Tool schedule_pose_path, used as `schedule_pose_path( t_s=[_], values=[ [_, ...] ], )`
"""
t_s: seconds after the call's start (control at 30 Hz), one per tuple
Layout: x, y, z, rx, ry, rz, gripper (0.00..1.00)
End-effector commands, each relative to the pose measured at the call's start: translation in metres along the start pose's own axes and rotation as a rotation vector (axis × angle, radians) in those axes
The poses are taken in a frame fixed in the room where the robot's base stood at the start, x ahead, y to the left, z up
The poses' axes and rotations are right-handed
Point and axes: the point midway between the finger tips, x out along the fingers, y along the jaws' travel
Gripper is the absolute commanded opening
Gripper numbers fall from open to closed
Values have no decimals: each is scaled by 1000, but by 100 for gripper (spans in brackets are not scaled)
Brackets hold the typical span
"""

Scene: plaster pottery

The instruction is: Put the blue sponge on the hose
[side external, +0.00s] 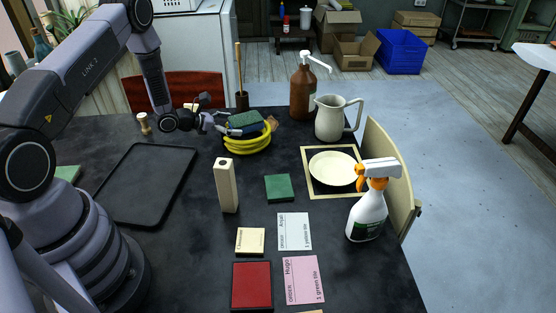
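The yellow hose (247,145) lies coiled on the dark table, left of the pitcher. A blue sponge (252,130) with a green layer on top (244,119) rests on or just above the coil; I cannot tell whether it touches. My gripper (222,124) is at the left end of the sponge, low over the hose's left side. Its fingertips are small and partly hidden by the sponge, so whether they are open or shut on it does not show.
A brown pump bottle (302,92) and a pitcher (338,118) stand right of the hose. A tall beige block (227,186) stands in front. A black tray (148,184) lies left, a green tile (279,188) front right. A spray bottle (367,214) stands further right.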

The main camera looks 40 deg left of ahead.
Motion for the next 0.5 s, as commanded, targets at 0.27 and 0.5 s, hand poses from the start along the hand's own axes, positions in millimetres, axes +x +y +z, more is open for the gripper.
schedule_pose_path(
  t_s=[0.27,0.5],
  values=[
    [0,0,1,0,0,0,96],
    [-27,1,3,-3,0,4,96]
  ],
)
